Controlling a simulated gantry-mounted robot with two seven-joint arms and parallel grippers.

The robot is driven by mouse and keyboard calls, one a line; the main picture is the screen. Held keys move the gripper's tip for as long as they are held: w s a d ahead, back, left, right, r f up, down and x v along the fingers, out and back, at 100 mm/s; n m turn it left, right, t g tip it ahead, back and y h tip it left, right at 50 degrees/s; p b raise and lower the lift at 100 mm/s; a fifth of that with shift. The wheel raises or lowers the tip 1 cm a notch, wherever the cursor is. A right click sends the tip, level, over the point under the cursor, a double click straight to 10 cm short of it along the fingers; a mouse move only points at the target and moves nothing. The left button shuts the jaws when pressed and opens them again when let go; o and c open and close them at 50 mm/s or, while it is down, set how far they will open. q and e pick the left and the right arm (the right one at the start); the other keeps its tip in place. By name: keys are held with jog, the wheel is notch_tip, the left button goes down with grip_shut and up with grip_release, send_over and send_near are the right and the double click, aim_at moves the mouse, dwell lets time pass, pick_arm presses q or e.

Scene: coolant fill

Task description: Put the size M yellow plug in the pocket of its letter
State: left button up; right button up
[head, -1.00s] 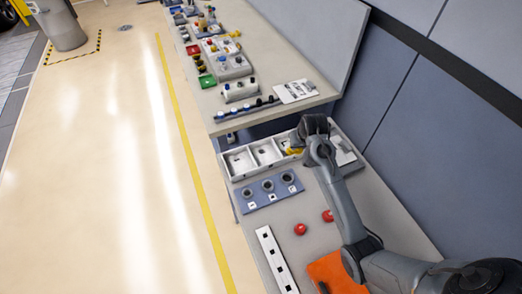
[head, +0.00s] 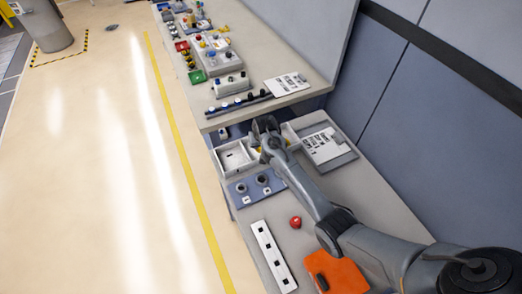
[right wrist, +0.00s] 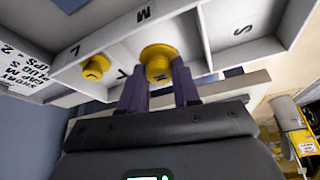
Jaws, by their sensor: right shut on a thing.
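My right gripper (right wrist: 159,80) is shut on a yellow plug (right wrist: 158,60) in the right wrist view; the dark letter on it looks like an M. The white pocket tray (right wrist: 100,38) is behind it, with L, M and S marked on it. The held plug is in front of the pocket by the M; I cannot tell whether it is inside or above. Another yellow plug (right wrist: 95,68) sits in the pocket by the L. In the head view my right gripper (head: 266,124) is over the middle of the tray (head: 222,170) and hides part of it. My left gripper is not in view.
A blue-grey block with round sockets (head: 241,198) lies in front of the tray. A printed board (head: 324,146) lies to its right. A red knob (head: 296,222), a white strip (head: 272,256) and an orange pad (head: 335,272) are nearer. The upper bench (head: 290,60) stands behind.

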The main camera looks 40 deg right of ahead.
jog(key=shift+f, duration=2)
jog(key=shift+f, duration=0.1)
jog(key=o, duration=1.1)
jog(key=shift+c, duration=0.2)
